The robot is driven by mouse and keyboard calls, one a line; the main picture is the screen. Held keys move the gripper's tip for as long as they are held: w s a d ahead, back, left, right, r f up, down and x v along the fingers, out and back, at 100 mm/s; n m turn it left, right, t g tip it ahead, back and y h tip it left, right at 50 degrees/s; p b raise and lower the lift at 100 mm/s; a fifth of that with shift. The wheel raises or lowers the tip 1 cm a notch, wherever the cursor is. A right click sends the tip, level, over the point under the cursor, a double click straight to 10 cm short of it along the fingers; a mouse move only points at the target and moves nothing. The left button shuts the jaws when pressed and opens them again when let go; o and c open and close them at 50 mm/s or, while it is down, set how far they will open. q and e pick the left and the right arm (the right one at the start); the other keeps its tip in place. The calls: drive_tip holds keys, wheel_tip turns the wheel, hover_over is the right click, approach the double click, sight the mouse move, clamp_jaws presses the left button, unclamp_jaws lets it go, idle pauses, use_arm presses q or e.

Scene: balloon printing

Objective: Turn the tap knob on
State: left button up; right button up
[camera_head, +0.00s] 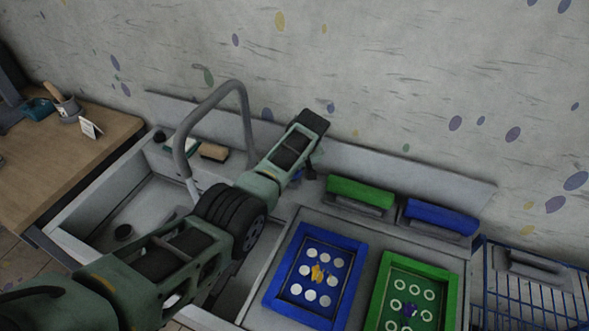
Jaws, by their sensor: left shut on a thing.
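The grey tap (212,100) arches over the sink basin (118,215) at the centre left. My left arm reaches across the sink from the lower left. My left gripper (312,172) points down beside the back ledge, right of the tap, and is mostly hidden below its dark wrist. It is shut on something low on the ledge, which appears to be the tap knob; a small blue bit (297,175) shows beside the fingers. The knob's shape and angle are hidden. No water is visible at the tap. My right gripper is out of view.
A blue frame (275,280) and a green frame (378,298) with printed circles lie right of my arm. Green (360,192) and blue (440,217) blocks sit behind them. A brush (214,152) lies behind the tap. A blue wire basket (530,300) stands at right.

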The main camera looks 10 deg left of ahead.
use_arm(q)
drive_tip(key=shift+w+d+r, duration=0.1)
drive_tip(key=shift+r, duration=0.05)
drive_tip(key=o, duration=1.1)
drive_tip(key=v, duration=1.2)
